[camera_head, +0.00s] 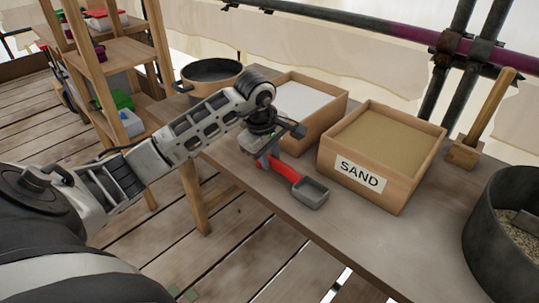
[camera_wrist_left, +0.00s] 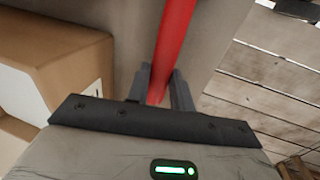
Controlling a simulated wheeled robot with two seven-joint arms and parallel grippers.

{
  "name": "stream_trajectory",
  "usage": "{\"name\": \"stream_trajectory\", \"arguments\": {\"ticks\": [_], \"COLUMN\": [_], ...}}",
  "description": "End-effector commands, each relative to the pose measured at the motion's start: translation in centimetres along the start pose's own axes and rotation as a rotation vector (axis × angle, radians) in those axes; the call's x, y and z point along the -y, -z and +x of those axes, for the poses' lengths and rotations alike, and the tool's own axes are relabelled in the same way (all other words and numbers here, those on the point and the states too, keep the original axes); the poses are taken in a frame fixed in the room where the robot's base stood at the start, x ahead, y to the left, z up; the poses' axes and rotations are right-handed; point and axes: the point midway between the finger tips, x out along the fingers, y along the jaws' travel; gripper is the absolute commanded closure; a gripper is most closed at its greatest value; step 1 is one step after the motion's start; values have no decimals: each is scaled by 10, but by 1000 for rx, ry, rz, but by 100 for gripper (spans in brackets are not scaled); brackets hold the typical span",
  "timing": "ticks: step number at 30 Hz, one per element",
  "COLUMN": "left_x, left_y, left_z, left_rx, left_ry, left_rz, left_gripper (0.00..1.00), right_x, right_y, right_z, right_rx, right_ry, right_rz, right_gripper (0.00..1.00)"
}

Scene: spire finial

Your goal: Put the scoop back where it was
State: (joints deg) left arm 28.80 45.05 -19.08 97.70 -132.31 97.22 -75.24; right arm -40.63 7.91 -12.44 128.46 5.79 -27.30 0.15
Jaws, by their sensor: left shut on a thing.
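The scoop (camera_head: 310,192) has a grey metal pan and a red handle. My left gripper (camera_head: 268,160) is shut on the red handle. In the left wrist view the handle (camera_wrist_left: 174,40) runs up from between the two fingers of my left gripper (camera_wrist_left: 159,88). In the head view the pan is over the front part of the table (camera_head: 245,178), in front of the sand box (camera_head: 383,157). I cannot tell whether the scoop touches the tabletop. My right gripper is not in view.
A wooden box of white material (camera_head: 303,101) stands left of the sand box, with a dark round pot (camera_head: 212,72) further left. A wooden block with an upright handle (camera_head: 462,152) and a large grey bucket (camera_head: 505,240) stand right. Shelves (camera_head: 112,50) are at left.

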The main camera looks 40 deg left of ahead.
Motion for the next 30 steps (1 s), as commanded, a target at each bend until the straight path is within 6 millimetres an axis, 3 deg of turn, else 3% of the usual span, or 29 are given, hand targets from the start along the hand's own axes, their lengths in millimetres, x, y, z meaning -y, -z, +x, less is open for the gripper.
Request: {"name": "stream_trajectory", "arguments": {"ticks": [2,3,5,13,17,30], "left_x": [1,0,0,0,-1,-1], "left_y": [0,0,0,0,0,0], "left_z": [4,2,2,1,-9,-97], "left_rx": [-1,0,0,0,-1,-3], "left_ry": [-1,-1,0,0,-2,-4], "left_rz": [0,0,0,0,1,2], "left_gripper": [100,66,55,55,55,55], "right_x": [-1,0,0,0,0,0], "right_y": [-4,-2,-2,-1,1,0], "right_z": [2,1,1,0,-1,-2], "right_rx": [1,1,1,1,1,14], "right_ry": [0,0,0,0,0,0], "right_rz": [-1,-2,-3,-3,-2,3], "right_gripper": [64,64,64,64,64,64]}}
